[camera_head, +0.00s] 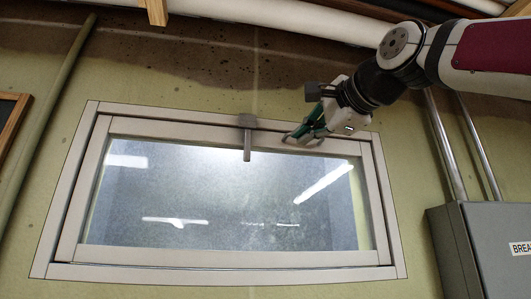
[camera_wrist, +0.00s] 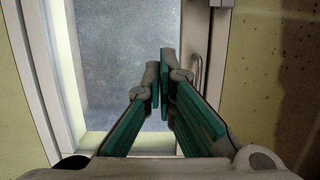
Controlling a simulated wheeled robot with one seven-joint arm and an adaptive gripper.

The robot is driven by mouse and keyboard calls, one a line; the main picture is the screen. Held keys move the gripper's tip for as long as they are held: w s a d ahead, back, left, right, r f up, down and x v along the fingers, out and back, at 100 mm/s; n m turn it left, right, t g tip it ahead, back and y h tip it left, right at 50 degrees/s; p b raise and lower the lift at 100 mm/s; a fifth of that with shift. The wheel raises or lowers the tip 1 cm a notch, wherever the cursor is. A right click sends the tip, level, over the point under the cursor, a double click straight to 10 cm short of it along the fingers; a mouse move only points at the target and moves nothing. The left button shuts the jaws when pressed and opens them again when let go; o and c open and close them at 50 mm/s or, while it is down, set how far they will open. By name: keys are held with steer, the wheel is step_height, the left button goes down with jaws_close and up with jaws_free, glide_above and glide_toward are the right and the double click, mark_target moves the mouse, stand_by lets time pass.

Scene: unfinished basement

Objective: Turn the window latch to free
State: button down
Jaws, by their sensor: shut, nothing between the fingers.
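The window latch (camera_head: 247,138) is a grey mount on the middle of the window's top frame, with a short lever hanging straight down over the glass. My gripper (camera_head: 290,138) is to the right of the latch, near the top rail, with a visible gap between them. In the wrist view my gripper (camera_wrist: 162,72) has its green-sided fingers together and empty, in front of the pane. A small grey block (camera_wrist: 221,3) at the wrist view's top edge may be part of the latch; its lever is not clearly seen there.
The framed window (camera_head: 75,190) is set in a stained yellow wall. A thin curved metal handle (camera_wrist: 197,74) shows beside the fingers in the wrist view. A grey breaker box (camera_head: 485,245) and pipes (camera_head: 445,145) are at the right. Pipes (camera_head: 270,15) run overhead.

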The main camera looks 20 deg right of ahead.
mark_target(247, 143)
steer(key=w+a+p, duration=0.3)
steer(key=w+a, duration=0.1)
steer(key=w, duration=0.6)
steer(key=shift+a, duration=0.25)
steer(key=shift+w+f, duration=0.1)
